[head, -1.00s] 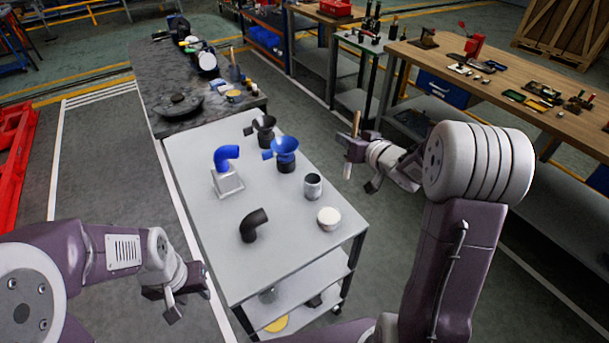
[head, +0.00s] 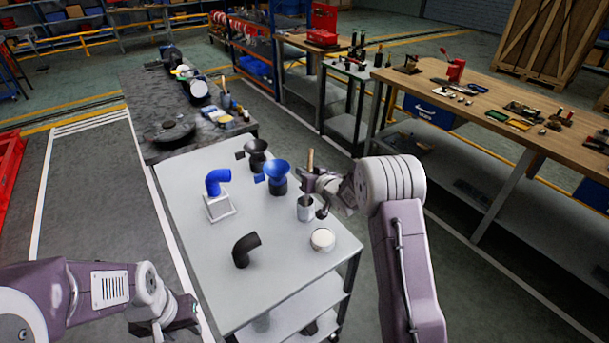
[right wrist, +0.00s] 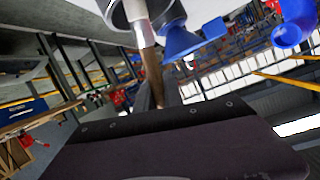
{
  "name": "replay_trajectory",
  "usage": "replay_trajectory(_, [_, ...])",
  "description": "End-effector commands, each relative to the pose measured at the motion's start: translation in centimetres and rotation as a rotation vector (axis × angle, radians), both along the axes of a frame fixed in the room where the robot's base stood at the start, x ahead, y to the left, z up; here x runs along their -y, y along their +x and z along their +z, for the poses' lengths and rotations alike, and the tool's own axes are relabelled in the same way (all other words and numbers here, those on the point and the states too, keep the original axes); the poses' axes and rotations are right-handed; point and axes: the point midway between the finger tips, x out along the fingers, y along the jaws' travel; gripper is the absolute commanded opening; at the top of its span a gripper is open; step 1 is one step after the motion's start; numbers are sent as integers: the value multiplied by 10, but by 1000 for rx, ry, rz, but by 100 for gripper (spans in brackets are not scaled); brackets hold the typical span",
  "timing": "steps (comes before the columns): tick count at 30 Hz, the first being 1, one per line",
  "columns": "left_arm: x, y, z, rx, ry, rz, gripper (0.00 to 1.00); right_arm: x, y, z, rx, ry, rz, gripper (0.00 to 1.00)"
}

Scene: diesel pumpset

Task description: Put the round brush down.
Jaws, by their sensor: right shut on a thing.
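The round brush has a wooden handle (head: 310,160) that stands upright in my right gripper (head: 314,184), which is shut on it. The right wrist view shows the brown handle (right wrist: 152,75) and its silver ferrule (right wrist: 142,32). The grey metal cup (head: 304,212) stands on the cart top directly below the gripper. The brush's lower end is hidden in the head view, and I cannot tell whether it is inside the cup or in front of it. My left gripper (head: 180,312) looks open and empty at the cart's front left, near the lower picture edge.
The cart top's front left is clear.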

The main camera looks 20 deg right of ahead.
Motion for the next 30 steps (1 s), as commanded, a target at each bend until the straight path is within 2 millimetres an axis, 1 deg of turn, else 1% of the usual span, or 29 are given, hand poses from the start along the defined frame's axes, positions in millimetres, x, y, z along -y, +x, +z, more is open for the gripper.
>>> replay_trajectory(1, [0,0,0,0,0,0,39,0,0,-7,-3,1,-1,0])
replay_trajectory(8, [0,0,-1,0,0,0,39,0,0,-8,2,-1,0,0])
replay_trajectory(15, [0,0,-7,0,0,0,39,0,0,-15,2,-1,0,0])
replay_trajectory(16, [0,0,-6,0,0,0,39,0,0,-14,2,-1,0,18])
replay_trajectory(18, [0,0,-6,0,0,0,39,0,0,-14,2,-1,0,34])
replay_trajectory(26, [0,0,-6,0,0,0,39,0,0,-14,2,-1,0,34])
replay_trajectory(29, [0,0,-1,0,0,0,39,0,0,-8,2,-1,0,34])
replay_trajectory(30, [0,0,3,0,0,0,39,0,0,-3,2,-1,0,34])
